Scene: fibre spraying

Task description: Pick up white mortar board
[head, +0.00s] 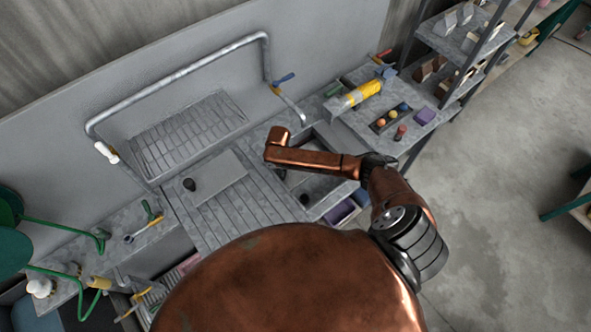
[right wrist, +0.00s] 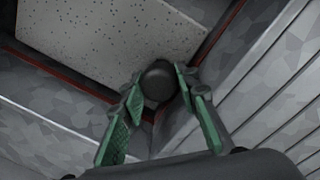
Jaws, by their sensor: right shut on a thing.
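My right gripper (right wrist: 158,78) shows in the right wrist view as two green fingers. They are shut on a dark round knob (right wrist: 158,90) at the corner of a pale speckled board (right wrist: 105,38), which looks like the white mortar board. How the knob joins the board is hidden. In the head view my right arm bends over the sink, and the gripper itself is hidden from sight. A flat grey board (head: 221,165) with another dark knob (head: 190,185) lies on the slatted drainboard. My left gripper is not in view.
The slatted drainboard (head: 225,215) lies left of the sink (head: 335,192). A metal rail (head: 180,75) stands behind it. A shelf (head: 395,135) at right holds a yellow tube (head: 362,93) and small coloured items. Open floor (head: 500,180) lies further right.

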